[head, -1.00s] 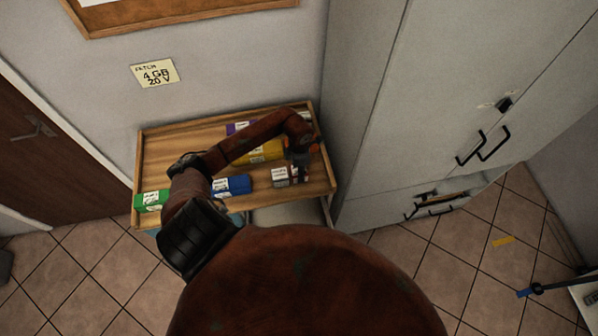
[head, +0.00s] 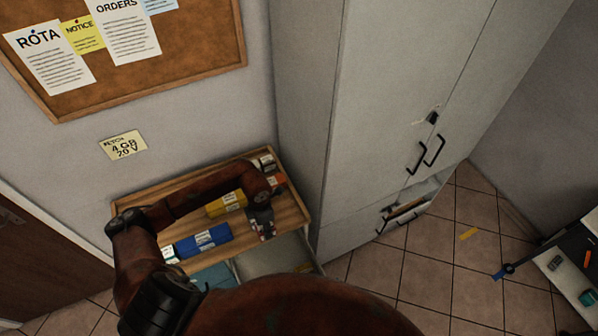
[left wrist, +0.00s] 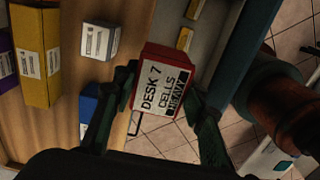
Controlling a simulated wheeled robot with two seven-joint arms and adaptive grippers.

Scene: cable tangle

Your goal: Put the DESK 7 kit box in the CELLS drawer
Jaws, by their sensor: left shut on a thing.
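The DESK 7 kit box (left wrist: 160,88) is red with a white label reading DESK 7, CELLS, HEAVY. My left gripper (left wrist: 163,108) is shut on it, one dark green finger on each side. In the head view my left gripper (head: 262,226) is at the front right of the wooden tabletop, and the box is mostly hidden there. An open grey drawer (head: 290,262) is just in front of it. The left wrist view shows that drawer (left wrist: 213,28) beyond the box, with yellow-marked items inside. No drawer name is readable. My right gripper is out of view.
On the tabletop lie a yellow box (head: 226,203), a blue box (head: 203,240) and a grey box (left wrist: 101,39). A teal surface (head: 213,277) shows left of the grey drawer. A tall grey cabinet (head: 375,130) stands close on the right, its lower drawer (head: 405,212) partly open.

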